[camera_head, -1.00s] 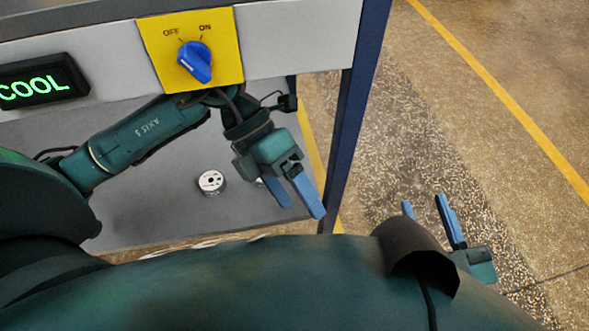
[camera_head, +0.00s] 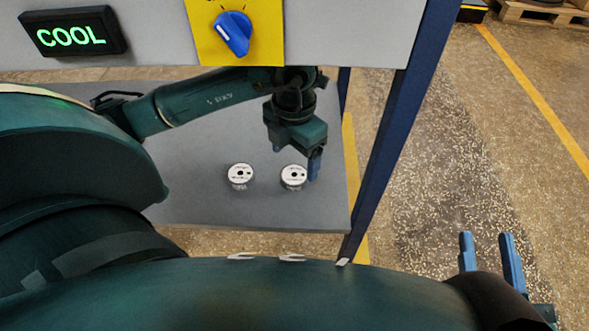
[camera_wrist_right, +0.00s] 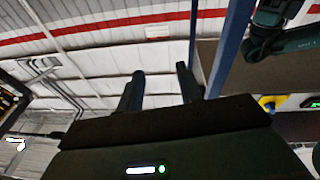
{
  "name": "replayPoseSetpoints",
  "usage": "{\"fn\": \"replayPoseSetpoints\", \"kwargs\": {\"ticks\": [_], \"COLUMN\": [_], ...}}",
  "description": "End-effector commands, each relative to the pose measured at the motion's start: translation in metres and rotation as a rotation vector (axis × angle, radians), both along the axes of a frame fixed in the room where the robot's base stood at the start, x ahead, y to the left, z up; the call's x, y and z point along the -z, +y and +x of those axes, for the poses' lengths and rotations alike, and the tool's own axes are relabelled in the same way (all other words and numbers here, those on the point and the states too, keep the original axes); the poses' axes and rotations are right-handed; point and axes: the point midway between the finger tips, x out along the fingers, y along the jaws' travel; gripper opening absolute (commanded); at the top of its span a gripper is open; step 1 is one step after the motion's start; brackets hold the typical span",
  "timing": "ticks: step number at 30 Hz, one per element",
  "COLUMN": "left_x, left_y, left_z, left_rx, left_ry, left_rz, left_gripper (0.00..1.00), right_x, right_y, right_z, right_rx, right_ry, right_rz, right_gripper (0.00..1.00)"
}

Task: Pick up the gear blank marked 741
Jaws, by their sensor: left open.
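Two round metallic gear blanks stand on the grey shelf (camera_head: 200,208) in the head view. One is the left blank (camera_head: 240,176), the other the right blank (camera_head: 293,178). Their top markings are too small to read, so I cannot tell which is 741. My left gripper (camera_head: 295,165) is open, fingers pointing down, at the right blank; one blue finger shows at that blank's right side. I cannot tell whether it touches. My right gripper (camera_head: 488,254) is open and empty, away to the right; its fingers also show in the right wrist view (camera_wrist_right: 160,86).
Above the shelf is a panel with a blue OFF/ON knob (camera_head: 232,33) on a yellow plate and a COOL display (camera_head: 72,36). A dark blue post (camera_head: 400,135) stands right of the shelf. Open floor lies beyond it.

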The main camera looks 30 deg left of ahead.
Motion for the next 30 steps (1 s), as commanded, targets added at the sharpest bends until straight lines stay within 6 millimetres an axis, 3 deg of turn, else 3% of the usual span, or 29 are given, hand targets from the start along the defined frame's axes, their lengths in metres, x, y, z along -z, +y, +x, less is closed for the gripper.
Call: {"fn": "replayPoseSetpoints", "kwargs": {"ticks": [9,17,30], "left_x": [0.047,0.049,0.049], "left_y": [0.000,0.000,0.000], "left_z": [-0.001,0.000,0.000], "left_rx": [0.001,0.001,0.001], "left_ry": [0.004,0.000,0.001], "left_rz": [-0.001,-0.001,-0.001], "left_gripper": [0.78,0.78,0.43], "right_x": [0.007,-0.003,-0.002], "right_y": [0.002,0.003,0.004], "right_z": [-0.001,0.000,0.000], "right_rx": [-0.016,-0.026,-0.030], "right_ry": [0.006,-0.010,-0.010], "right_rz": [0.048,0.052,0.048], "right_gripper": [0.36,0.36,0.36]}}
